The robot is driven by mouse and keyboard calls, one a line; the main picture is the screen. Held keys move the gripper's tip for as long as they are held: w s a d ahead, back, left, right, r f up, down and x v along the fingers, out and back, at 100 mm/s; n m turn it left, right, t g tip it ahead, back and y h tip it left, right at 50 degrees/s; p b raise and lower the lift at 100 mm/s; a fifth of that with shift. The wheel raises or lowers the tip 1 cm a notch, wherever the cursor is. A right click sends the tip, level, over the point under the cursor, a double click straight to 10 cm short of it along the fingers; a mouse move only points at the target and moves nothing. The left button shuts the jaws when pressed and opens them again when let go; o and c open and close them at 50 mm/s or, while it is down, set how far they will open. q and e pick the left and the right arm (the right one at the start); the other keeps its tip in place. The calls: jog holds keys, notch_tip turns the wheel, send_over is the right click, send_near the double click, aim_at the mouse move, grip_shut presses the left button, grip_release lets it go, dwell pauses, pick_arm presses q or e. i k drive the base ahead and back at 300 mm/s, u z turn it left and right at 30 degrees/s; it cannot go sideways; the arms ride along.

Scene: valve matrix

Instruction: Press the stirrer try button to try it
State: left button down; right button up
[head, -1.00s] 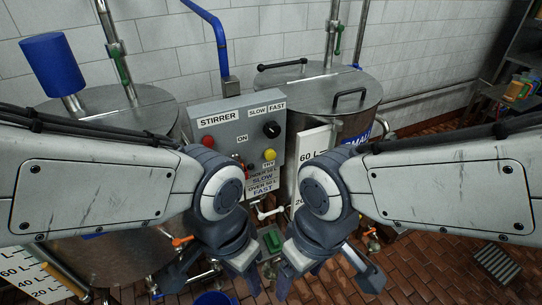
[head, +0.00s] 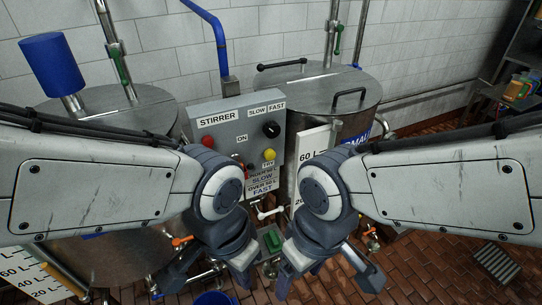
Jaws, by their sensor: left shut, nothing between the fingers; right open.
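The grey stirrer control box (head: 225,107) stands in the middle between two steel tanks. A yellow button (head: 269,154) sits low on its right side, just above a TRY label. A black knob (head: 271,129) sits above it under SLOW and FAST, and a red button (head: 207,141) is at the left. My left gripper (head: 243,275) is shut and empty, below the box and apart from the yellow button. My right gripper (head: 325,275) is open and empty, below and to the right of the box. My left wrist hides the box's lower left part.
A steel tank (head: 325,88) stands right of the box and another tank (head: 130,100) at the left. A white level board (head: 312,155) is just right of the box. Pipes and a green part (head: 272,239) lie below, near my grippers.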

aim_at(269, 154)
jog(key=z, duration=0.5)
jog(key=k, duration=0.7)
jog(key=z, duration=1.05)
jog(key=k, duration=0.7)
jog(key=z, duration=0.4)
jog(key=i, duration=1.15)
jog(key=u, duration=0.9)
jog(key=i, duration=0.3)
jog(key=u, duration=0.25)
